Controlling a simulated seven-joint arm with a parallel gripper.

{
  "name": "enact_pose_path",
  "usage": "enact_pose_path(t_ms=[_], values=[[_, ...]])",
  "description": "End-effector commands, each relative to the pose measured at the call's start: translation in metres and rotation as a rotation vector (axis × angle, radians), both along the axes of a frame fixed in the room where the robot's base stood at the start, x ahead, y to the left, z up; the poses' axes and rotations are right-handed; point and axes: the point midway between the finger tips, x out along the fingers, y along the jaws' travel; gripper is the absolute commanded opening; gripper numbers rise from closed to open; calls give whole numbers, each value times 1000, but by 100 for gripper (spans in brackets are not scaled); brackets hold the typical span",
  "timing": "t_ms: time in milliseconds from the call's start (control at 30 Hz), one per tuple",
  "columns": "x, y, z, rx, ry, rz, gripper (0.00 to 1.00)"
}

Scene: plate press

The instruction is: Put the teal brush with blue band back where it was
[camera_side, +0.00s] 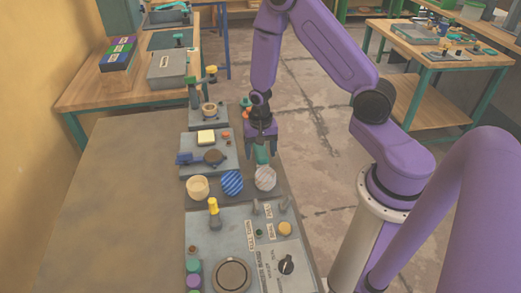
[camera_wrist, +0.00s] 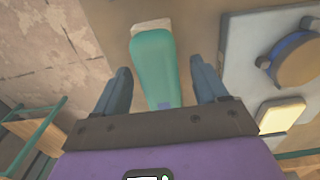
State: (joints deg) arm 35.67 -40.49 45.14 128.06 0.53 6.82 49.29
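A teal brush (camera_wrist: 155,60) lies between the two fingers of my gripper (camera_wrist: 163,85) in the wrist view. In the side view my gripper (camera_side: 261,146) points down at the right edge of the workbench, with the teal brush (camera_side: 262,156) showing just below and between the fingers. The brush's lower part is hidden in the wrist view.
A grey fixture (camera_side: 190,142) with a yellow block (camera_side: 206,135) stands left of my gripper. A cream round piece (camera_side: 197,187), blue striped disc (camera_side: 232,182) and grey striped disc (camera_side: 265,177) lie in front. A control panel (camera_side: 225,225) is nearer. The bench's left side is clear.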

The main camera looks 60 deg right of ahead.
Motion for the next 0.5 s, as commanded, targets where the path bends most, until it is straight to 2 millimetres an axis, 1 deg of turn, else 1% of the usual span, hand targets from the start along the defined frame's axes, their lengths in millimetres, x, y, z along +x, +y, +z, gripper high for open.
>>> enact_pose_path(t_ms=[167, 267, 367, 500], values=[[0, 0, 2, 0, 0, 0, 72], [1, 0, 9, 0, -1, 0, 72], [1, 0, 21, 0, -3, 0, 72], [1, 0, 41, 1, -5, 0, 72]])
